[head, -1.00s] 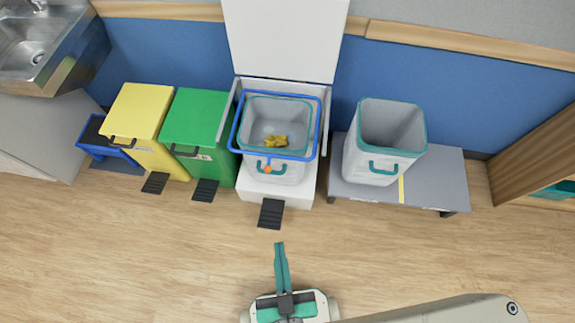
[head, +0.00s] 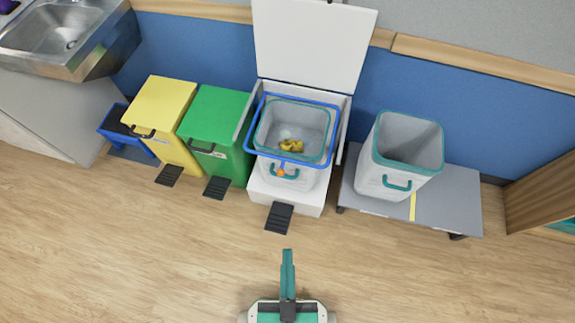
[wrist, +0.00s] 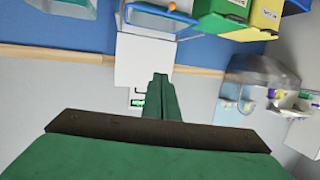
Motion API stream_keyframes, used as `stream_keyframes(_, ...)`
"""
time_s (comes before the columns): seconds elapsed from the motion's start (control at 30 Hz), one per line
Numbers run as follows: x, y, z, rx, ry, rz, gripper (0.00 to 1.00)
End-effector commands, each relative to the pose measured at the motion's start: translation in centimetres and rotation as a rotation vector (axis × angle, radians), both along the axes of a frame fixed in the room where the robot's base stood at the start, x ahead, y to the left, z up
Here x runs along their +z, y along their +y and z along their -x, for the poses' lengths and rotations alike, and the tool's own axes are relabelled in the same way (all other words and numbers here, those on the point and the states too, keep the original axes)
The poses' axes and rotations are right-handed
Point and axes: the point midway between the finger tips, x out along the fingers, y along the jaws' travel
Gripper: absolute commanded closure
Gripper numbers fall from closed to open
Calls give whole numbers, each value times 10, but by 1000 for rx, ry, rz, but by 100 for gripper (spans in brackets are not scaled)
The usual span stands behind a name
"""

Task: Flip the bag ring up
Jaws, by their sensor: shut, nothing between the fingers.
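My gripper (head: 287,252) is shut and empty, in front of the bin and apart from the ring. In the wrist view my gripper's closed green fingers (wrist: 161,78) show, with the blue ring (wrist: 160,36) and orange knob (wrist: 172,6) at the top.
A green bin (head: 217,125) and a yellow bin (head: 160,115) stand close on the left, with black pedals in front. A second grey bucket (head: 402,150) stands on a low grey platform (head: 440,205) at right. The wooden floor in front is clear.

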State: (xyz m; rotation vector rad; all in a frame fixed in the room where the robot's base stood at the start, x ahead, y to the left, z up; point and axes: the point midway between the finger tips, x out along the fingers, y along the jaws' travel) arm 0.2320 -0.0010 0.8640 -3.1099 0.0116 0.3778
Motion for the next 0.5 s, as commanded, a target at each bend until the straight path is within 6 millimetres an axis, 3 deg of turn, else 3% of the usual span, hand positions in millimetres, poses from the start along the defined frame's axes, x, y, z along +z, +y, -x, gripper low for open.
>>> stream_keyframes(0.17,-37,-9,-12,-52,61,-83,100)
stream_keyframes(0.5,-153,-39,-50,-235,268,-406,100)
